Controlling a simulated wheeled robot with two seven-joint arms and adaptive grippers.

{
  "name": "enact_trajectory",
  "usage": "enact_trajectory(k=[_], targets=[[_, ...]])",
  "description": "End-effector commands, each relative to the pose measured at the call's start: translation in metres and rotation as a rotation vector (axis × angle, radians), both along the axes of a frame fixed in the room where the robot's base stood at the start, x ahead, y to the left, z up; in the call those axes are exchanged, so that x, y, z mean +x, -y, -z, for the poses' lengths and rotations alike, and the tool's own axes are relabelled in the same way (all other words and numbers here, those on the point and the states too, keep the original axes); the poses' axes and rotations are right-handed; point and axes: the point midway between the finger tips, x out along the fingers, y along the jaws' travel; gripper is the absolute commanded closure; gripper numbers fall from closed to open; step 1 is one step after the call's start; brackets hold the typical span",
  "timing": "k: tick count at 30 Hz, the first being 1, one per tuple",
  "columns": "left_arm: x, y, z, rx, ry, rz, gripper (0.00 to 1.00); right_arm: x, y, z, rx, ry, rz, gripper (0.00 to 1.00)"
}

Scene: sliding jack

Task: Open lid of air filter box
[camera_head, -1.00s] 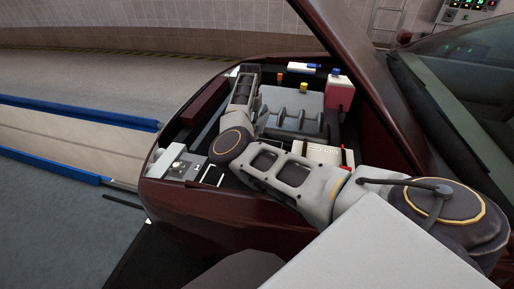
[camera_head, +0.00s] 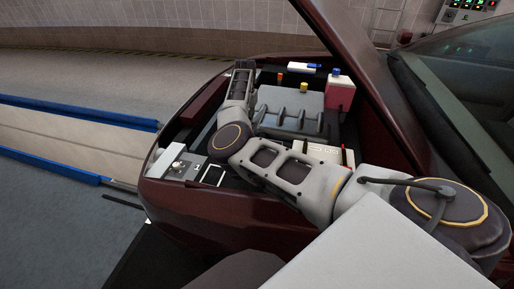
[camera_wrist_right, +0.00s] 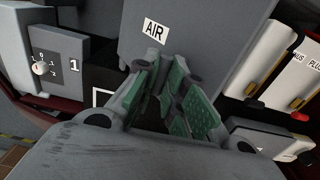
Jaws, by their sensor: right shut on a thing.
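The air filter box (camera_wrist_right: 205,45) is the grey box with an "AIR" label at the top of the right wrist view. My right gripper (camera_wrist_right: 163,66) is in front of it, its green-padded fingers close together at the box just below the label. It is shut on part of the box; the exact contact is hard to see between the fingers. In the head view my right arm reaches from the right into the engine bay, and its fingertips cannot be made out there. I cannot tell whether the lid is raised. My left gripper is in neither view.
A control box (camera_wrist_right: 58,60) with a dial and a "1" stands left of the air filter box. White battery-like blocks (camera_wrist_right: 300,75) stand to its right. In the head view a ridged grey block (camera_head: 290,105) lies beyond my arm. The dark red raised hood (camera_head: 350,60) rises at the right.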

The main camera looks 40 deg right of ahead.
Motion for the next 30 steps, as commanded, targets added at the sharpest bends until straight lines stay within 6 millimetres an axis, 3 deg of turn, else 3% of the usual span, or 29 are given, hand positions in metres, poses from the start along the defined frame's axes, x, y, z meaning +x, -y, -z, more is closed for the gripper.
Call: enact_trajectory(k=[30], targets=[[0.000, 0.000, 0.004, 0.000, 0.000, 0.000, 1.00, 0.016, -0.011, -0.012, -0.002, 0.003, 0.000, 1.00]])
